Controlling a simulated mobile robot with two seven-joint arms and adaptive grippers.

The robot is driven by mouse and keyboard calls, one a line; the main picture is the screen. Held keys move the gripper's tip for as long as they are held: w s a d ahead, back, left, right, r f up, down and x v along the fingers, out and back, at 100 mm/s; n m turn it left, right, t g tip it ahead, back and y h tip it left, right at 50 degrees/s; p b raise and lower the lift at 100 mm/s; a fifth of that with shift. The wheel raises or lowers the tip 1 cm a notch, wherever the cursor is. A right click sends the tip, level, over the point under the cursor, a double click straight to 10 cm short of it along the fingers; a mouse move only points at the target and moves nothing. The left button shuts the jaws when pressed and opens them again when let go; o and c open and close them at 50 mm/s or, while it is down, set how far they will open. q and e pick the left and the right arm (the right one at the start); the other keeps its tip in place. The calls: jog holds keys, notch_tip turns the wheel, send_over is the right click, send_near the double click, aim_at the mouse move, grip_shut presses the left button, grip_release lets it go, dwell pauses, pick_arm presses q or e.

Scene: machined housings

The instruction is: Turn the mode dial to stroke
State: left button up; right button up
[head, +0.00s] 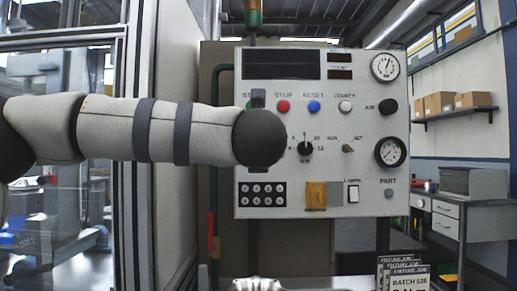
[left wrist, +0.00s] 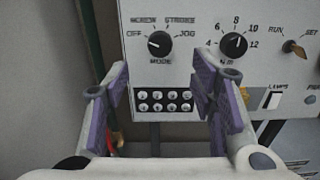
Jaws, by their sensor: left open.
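The mode dial (left wrist: 160,43) is a black round knob on the light grey control panel (head: 360,190), marked OFF, SCREW, STROKE and JOG. Its pale pointer mark faces left, towards OFF. STROKE is printed at its upper right. In the head view my left arm covers the dial. My left gripper (left wrist: 162,82) is open and empty, facing the panel. Its purple-padded fingers stand apart, below and to either side of the dial, not touching it. My right gripper is in neither view.
Right of the mode dial is a numbered dial (left wrist: 234,44), then a RUN/SET switch (left wrist: 293,47). A block of several round sockets (left wrist: 165,100) lies below. Red (head: 283,106) and blue (head: 314,106) buttons sit above. Batch cards (head: 405,275) stand at the lower right.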

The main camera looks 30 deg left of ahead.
pick_arm(q)
jog(key=x, duration=1)
jog(key=shift+a, duration=0.1)
jog(key=c, duration=1.1)
